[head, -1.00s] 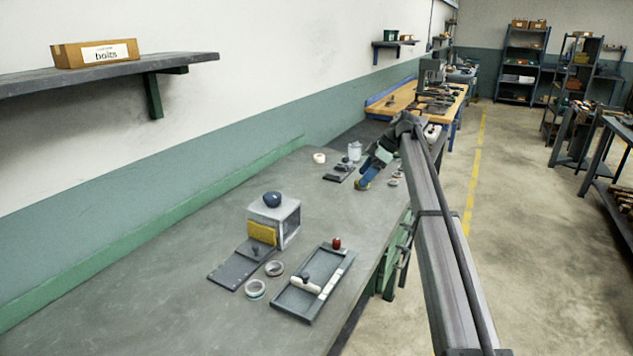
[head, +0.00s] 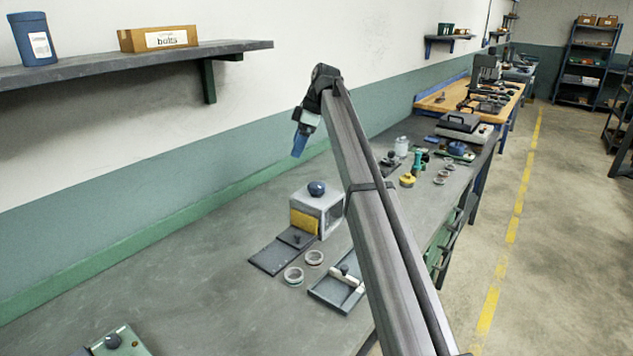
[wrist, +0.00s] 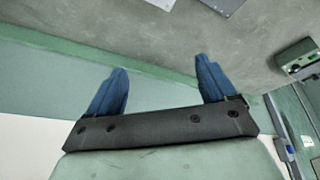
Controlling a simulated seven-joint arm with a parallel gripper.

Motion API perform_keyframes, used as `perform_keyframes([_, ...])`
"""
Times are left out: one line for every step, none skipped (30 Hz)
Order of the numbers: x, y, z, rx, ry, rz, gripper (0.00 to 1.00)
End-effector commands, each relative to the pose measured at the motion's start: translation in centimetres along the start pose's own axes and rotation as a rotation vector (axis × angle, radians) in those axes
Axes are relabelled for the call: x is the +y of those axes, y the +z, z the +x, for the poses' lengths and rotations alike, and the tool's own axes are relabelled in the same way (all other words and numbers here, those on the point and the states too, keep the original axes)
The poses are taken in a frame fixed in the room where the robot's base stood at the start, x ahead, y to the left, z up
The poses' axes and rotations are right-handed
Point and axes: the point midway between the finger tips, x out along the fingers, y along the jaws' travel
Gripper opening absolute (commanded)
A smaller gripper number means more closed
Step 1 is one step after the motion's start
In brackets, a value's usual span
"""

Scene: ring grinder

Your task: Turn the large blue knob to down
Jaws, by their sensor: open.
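A round dark blue knob (head: 317,188) sits on top of a grey box with a yellow front patch. Another blue round part (head: 457,148) sits farther back on the bench; I cannot tell which one is the large blue knob, nor which way either points. My gripper (head: 298,146) is raised above the bench near the wall, behind the grey box and touching nothing. In the wrist view its two blue fingers (wrist: 162,72) are spread apart with nothing between them. Neither blue knob can be made out clearly there.
A dark knob on a green plate (head: 112,341) is at the front left. Two rings (head: 293,276) and a grey tray (head: 335,292) lie before the grey box. A shelf (head: 120,65) hangs on the left wall. Bare bench (head: 180,270) lies left of the grey box.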

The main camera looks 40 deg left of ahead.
Motion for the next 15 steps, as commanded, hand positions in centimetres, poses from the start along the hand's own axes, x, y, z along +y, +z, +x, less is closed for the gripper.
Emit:
perform_keyframes([-0.1, -0.9, -0.2, -0.030, 0.002, 0.031, 0.84])
perform_keyframes([-0.1, -1.1, -0.4, -0.050, 0.005, 0.056, 0.84])
perform_keyframes([-0.1, -1.0, -0.6, -0.073, 0.008, 0.094, 0.84])
perform_keyframes([-0.2, -1.0, -0.8, -0.089, 0.011, 0.123, 0.84])
perform_keyframes([-0.1, -0.8, -1.0, -0.106, 0.015, 0.154, 0.84])
perform_keyframes([-0.1, -0.6, -1.3, -0.127, 0.020, 0.196, 0.84])
perform_keyframes([-0.1, -0.2, -1.5, -0.143, 0.026, 0.231, 0.84])
perform_keyframes([0.0, 0.1, -1.7, -0.158, 0.031, 0.266, 0.84])
perform_keyframes([0.0, 0.4, -1.8, -0.179, 0.037, 0.316, 0.84])
perform_keyframes([0.1, 0.7, -2.0, -0.196, 0.043, 0.354, 0.84])
perform_keyframes([0.1, 1.1, -2.1, -0.212, 0.048, 0.396, 0.84])
perform_keyframes([0.1, 1.5, -2.2, -0.235, 0.058, 0.454, 0.84])
perform_keyframes([0.1, 1.8, -2.3, -0.251, 0.066, 0.502, 0.84])
perform_keyframes([0.1, 2.1, -2.4, -0.269, 0.075, 0.551, 0.84])
perform_keyframes([0.1, 2.6, -2.5, -0.292, 0.088, 0.623, 0.84])
